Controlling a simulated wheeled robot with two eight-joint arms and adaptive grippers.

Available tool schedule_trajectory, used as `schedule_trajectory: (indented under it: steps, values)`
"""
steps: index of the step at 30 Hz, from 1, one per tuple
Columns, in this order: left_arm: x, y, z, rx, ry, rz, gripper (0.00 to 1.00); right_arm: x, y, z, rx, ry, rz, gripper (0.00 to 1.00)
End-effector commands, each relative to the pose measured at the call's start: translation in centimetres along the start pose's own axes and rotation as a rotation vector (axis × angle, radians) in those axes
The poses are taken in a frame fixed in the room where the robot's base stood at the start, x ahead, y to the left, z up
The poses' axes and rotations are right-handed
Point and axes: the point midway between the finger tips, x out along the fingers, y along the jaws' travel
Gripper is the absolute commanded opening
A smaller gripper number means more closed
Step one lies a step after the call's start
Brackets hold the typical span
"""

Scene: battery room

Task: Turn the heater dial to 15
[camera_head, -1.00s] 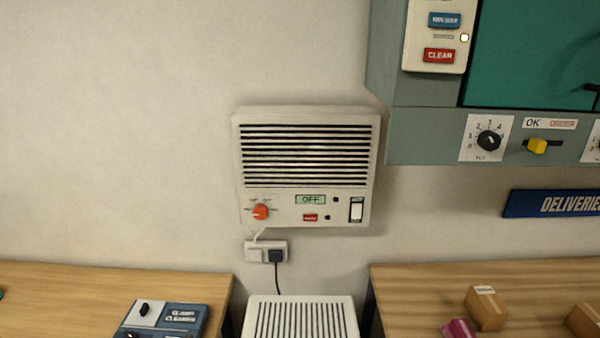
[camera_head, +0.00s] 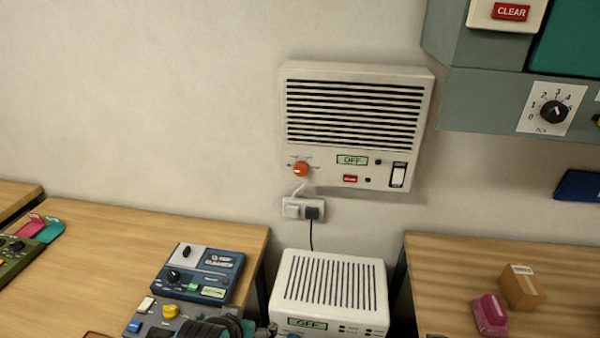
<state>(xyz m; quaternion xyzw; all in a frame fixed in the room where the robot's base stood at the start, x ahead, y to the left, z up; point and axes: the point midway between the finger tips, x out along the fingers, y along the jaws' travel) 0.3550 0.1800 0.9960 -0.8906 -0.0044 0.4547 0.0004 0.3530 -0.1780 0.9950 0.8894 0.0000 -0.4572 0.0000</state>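The wall heater (camera_head: 432,125) is a cream box with a dark slatted grille, mounted on the wall right of centre. Its orange dial (camera_head: 300,169) is at the lower left of its front, with small marks around it too small to read. Its small green display (camera_head: 352,160) reads OFF. A red button (camera_head: 350,179) and a black-and-white rocker switch (camera_head: 398,175) are on the same lower strip. I can make out neither gripper, and nothing touches the dial.
A second cream slatted unit (camera_head: 332,282), its display also reading OFF, stands below. Plugs fill a wall socket (camera_head: 303,209). Control boxes (camera_head: 201,273) and an unclear dark curved object (camera_head: 212,327) are at the left desk. The right desk (camera_head: 440,262) holds parcels. A grey-green panel (camera_head: 480,105) juts out upper right.

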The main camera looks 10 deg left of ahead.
Motion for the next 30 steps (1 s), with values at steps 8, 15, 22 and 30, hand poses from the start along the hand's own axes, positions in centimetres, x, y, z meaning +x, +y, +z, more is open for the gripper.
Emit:
schedule_trajectory:
  steps: [8, 15, 22, 30]
  values:
    - [0.1, -4.5, -11.6, -0.037, 0.254, -0.229, 0.56, -2.3, 0.0, -1.6, 0.0, 0.0, 0.0, 0.4]
    - [-0.2, -3.2, -25.7, 0.024, 0.669, -0.294, 0.56, -4.8, 0.0, -3.5, 0.0, 0.0, 0.0, 0.4]
    - [1.0, 3.2, -31.7, 0.151, 0.896, -0.164, 0.56, -6.5, 0.0, -4.6, 0.0, 0.0, 0.0, 0.4]
    - [2.6, 6.1, -32.8, 0.209, 0.942, -0.094, 0.56, -6.7, 0.0, -4.8, 0.0, 0.0, 0.0, 0.4]
